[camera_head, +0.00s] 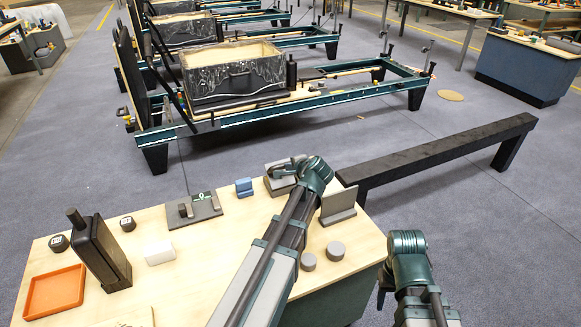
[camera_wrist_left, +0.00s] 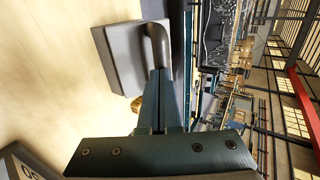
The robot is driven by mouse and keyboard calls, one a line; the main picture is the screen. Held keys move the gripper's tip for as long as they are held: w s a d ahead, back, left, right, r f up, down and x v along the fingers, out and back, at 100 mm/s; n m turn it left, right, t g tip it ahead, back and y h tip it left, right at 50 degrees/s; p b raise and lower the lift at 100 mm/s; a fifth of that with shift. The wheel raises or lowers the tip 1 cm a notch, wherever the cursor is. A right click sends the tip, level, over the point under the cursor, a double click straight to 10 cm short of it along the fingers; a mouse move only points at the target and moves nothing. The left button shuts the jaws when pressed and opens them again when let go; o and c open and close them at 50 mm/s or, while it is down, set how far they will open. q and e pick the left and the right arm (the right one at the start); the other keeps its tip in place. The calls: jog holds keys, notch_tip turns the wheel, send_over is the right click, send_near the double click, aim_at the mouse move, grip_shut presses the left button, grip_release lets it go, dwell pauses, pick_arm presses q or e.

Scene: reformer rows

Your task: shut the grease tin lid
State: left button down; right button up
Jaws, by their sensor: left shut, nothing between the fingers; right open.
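A grey box-shaped thing (camera_head: 276,187), which I take to be the grease tin, sits near the far edge of the wooden table, partly hidden by my left wrist. My left gripper (camera_head: 286,166) is over it. In the left wrist view the closed fingers (camera_wrist_left: 160,76) point at a grey block (camera_wrist_left: 120,62), with a dark bent bar (camera_wrist_left: 157,42) at their tips. Whether they touch it I cannot tell. How far the lid stands open is not clear. My right arm is at the lower right; its fingers do not show.
A grey upright plate on a base (camera_head: 338,202) and two grey round pieces (camera_head: 336,250) stand right of my left arm. A blue block (camera_head: 244,187), grey latch board (camera_head: 195,210), white block (camera_head: 159,252), dark case (camera_head: 100,252) and orange tray (camera_head: 54,292) are left of it.

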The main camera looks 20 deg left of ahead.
pick_arm(q)
jog(key=shift+w+a, duration=0.1)
dwell(0.3)
jog(key=shift+r, duration=0.1)
jog(key=s+d+r+p, duration=0.2)
jog(key=r+p, duration=0.4)
jog(key=s+d+r+p, duration=0.1)
jog(key=r+p, duration=0.5)
jog(key=p, duration=0.1)
jog(key=shift+s+d+r, duration=0.35)
jog(key=shift+d, duration=0.05)
jog(key=s+d+n+g+h+p, duration=0.4)
jog(key=s+d+g+h+p, duration=0.3)
jog(key=s+d, duration=1.6)
jog(key=shift+s+d+f+n+g+p, duration=0.3)
jog(key=shift+s+d+f+g+p, duration=0.25)
jog(key=shift+d, duration=0.65)
